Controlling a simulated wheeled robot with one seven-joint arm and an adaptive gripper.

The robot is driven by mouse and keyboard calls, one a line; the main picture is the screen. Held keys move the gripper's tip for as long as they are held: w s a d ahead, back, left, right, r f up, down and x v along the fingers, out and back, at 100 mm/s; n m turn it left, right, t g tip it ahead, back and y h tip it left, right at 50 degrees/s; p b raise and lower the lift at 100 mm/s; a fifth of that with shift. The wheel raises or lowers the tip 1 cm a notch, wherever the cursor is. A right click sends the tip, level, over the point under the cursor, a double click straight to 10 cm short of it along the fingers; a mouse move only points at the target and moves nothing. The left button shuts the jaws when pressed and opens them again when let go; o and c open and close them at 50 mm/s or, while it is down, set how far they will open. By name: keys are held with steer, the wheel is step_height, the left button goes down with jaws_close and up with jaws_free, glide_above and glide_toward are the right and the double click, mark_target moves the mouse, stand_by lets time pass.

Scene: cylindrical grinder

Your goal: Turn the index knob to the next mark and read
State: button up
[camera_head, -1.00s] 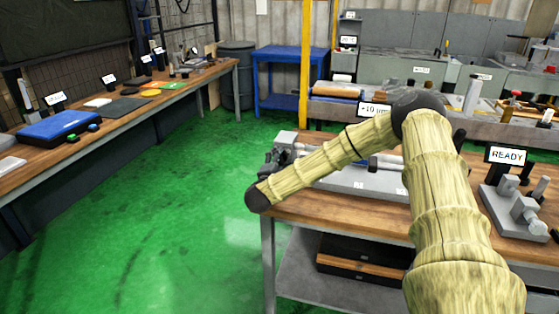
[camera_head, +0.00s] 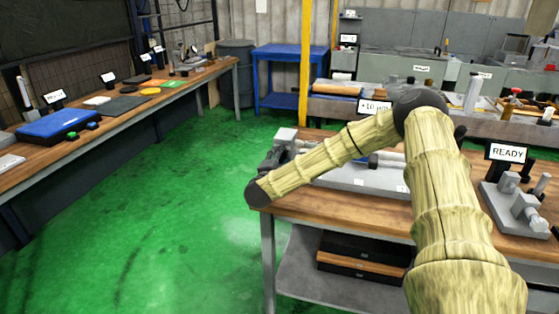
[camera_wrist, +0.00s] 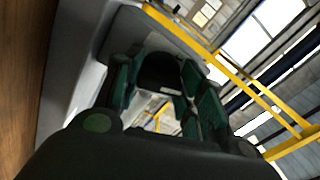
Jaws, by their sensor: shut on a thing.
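My gripper (camera_wrist: 163,95) shows in the wrist view with its dark green fingers on either side of a dark rounded knob (camera_wrist: 160,72), shut on it. The knob sits in front of a grey housing (camera_wrist: 128,28). In the head view my gripper (camera_head: 271,162) is at the left end of the grey machine (camera_head: 352,180) on the wooden bench. My arm hides much of the machine, and the knob cannot be made out there. A small display (camera_head: 374,107) above the machine starts with "+10"; the arm covers its lower part.
A fixture (camera_head: 519,205) with a READY sign (camera_head: 507,153) stands right on the same bench. A long wooden bench (camera_head: 140,105) with a blue case (camera_head: 58,127) runs along the left. A blue table (camera_head: 290,75) and yellow post (camera_head: 305,60) stand behind. The green floor (camera_head: 165,210) between is clear.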

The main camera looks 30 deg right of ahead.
steer(key=m+b, duration=0.2)
steer(key=b, duration=0.1)
steer(key=f+m+b, duration=0.1)
steer(key=m+b, duration=0.1)
steer(key=b, duration=0.1)
steer(key=shift+m, duration=0.3)
steer(key=m+b, duration=0.1)
steer(key=b, duration=0.1)
steer(key=m+b, duration=0.2)
steer(key=shift+r+b, duration=0.3)
steer(key=shift+m, duration=0.3)
steer(key=o, duration=1)
steer(key=shift+r, duration=0.1)
steer(key=shift+s, duration=0.1)
steer(key=v, duration=1.1)
steer(key=shift+s+a, duration=0.25)
steer(key=shift+a, duration=0.1)
